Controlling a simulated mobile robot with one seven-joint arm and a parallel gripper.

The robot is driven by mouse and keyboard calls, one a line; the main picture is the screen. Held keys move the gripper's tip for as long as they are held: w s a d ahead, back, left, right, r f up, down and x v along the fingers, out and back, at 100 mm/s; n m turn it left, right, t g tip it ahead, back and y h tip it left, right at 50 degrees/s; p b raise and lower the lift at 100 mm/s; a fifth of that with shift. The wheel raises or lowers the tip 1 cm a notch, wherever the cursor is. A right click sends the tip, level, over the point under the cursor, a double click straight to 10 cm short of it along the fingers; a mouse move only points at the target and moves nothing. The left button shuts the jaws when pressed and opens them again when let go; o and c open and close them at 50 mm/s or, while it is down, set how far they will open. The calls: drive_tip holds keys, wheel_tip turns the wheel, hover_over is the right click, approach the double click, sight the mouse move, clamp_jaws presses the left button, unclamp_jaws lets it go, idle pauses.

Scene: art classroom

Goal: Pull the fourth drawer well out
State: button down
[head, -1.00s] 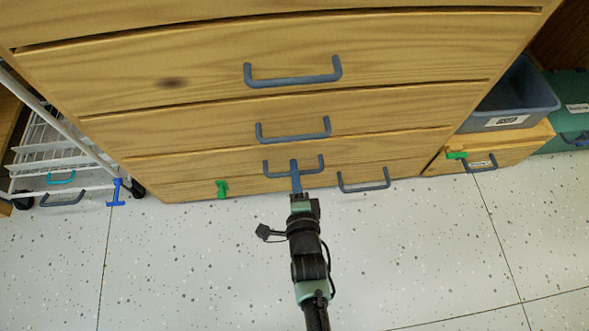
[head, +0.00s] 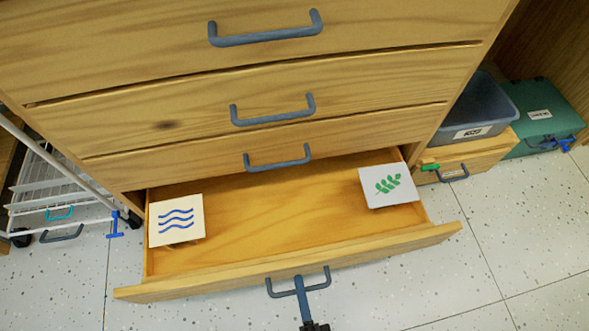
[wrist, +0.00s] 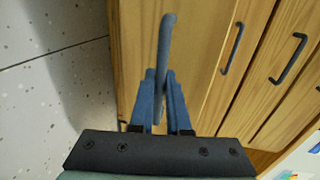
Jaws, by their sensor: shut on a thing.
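The open drawer (head: 180,288) stands well out of the wooden cabinet, with its inside in plain view. Its grey-blue bar handle (head: 317,287) is on the front panel. My gripper (head: 300,284) is shut on the middle of this handle. In the wrist view, the blue fingers of my gripper (wrist: 160,78) close around the handle (wrist: 167,35). A card with blue waves (head: 176,220) lies at the drawer's left, and a card with a green leaf sprig (head: 388,186) at its right. The cabinet top is out of view.
Closed drawers above have bar handles (head: 272,112). A white wire cart (head: 48,190) stands left. At right, a grey-blue bin (head: 480,110) sits on a low wooden unit (head: 480,152), beside a green case (head: 545,118). The speckled floor (head: 510,230) is clear in front.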

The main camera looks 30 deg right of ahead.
drive_tip(key=f+v, duration=0.1)
drive_tip(key=v, duration=0.6)
drive_tip(key=shift+s+f, duration=0.2)
drive_tip(key=shift+s, duration=0.05)
drive_tip(key=shift+a, duration=0.1)
drive_tip(key=c, duration=0.9)
unclamp_jaws()
drive_tip(key=p+v, duration=0.3)
drive_tip(key=v, duration=1)
drive_tip(key=shift+p, duration=0.4)
